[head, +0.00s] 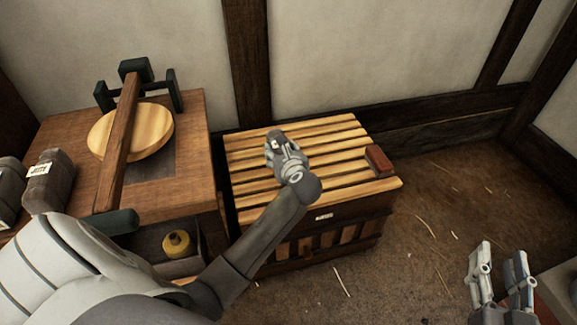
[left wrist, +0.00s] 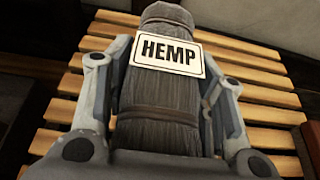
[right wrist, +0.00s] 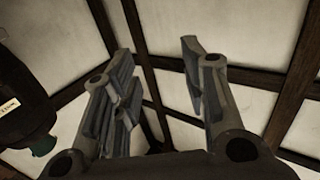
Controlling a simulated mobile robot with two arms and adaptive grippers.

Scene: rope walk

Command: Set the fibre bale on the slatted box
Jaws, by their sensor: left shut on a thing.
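The fibre bale (left wrist: 158,110) is a grey bound bundle with a white HEMP label in the left wrist view. My left gripper (left wrist: 160,85) is shut on it, one finger on each side. In the head view the left gripper (head: 278,145) is over the middle of the slatted box (head: 340,140) and largely hides the bale. The slats (left wrist: 265,98) show behind and around the bale; I cannot tell whether it touches them. My right gripper (head: 502,262) is open and empty, low at the right; its parted fingers show in the right wrist view (right wrist: 160,75).
A red-brown block (head: 379,160) lies on the box's right edge. A wooden workbench (head: 185,200) at left holds a round wooden disc (head: 155,128), a beam (head: 118,150) and a JUTE bale (head: 48,183). A yellow object (head: 177,243) sits beneath. Floor right of the box is mostly clear.

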